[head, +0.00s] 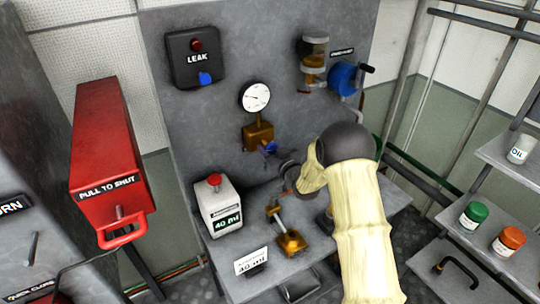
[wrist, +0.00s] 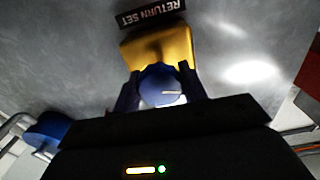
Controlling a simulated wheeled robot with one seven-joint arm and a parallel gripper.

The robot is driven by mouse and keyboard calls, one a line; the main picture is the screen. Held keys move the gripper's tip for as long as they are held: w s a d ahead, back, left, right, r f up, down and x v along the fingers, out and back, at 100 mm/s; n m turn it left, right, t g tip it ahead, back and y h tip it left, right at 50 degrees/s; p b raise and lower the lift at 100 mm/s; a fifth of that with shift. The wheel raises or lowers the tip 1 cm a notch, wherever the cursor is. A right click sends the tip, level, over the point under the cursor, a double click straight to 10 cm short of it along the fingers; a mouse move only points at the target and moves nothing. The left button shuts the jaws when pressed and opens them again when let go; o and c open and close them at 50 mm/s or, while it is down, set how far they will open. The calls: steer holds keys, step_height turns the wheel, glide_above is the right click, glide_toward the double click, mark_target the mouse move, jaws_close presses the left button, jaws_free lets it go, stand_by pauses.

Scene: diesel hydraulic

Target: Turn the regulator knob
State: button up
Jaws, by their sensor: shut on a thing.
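The regulator is a brass block (head: 258,135) on the grey panel, below a round white dial gauge (head: 256,96). Its blue knob (wrist: 160,87) faces out from the yellow brass body (wrist: 157,47) in the wrist view, with a pale line across its face. My gripper (wrist: 158,90) has one dark finger on each side of the knob and is shut on it. A label above the body in the wrist view reads "RETURN SET" upside down.
A grey bench below holds a white box (head: 218,206) with a red button and brass fittings (head: 291,242). A red "PULL TO SHUT" box (head: 100,140) stands left. A blue crank wheel (head: 344,78) is upper right. Shelves with jars (head: 508,241) stand right.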

steer(key=n+b, duration=0.1)
steer(key=b, duration=0.2)
steer(key=n+b, duration=0.2)
steer(key=shift+a+f+n+b, duration=0.1)
steer(key=shift+f+n+b, duration=0.2)
steer(key=shift+f+b, duration=0.1)
steer(key=n+b, duration=0.3)
steer(key=b, duration=0.2)
steer(key=shift+n+b, duration=0.3)
steer(key=shift+b, duration=0.05)
steer(key=n+b, duration=0.3)
steer(key=b, duration=0.2)
steer(key=shift+r+n+b, duration=0.15)
steer(key=shift+n+b, duration=0.15)
steer(key=shift+n, duration=0.1)
steer(key=shift+r+n+b, duration=0.15)
steer(key=shift+n+b, duration=0.55)
steer(key=shift+b, duration=0.05)
steer(key=o, duration=1)
steer(key=shift+r, duration=0.1)
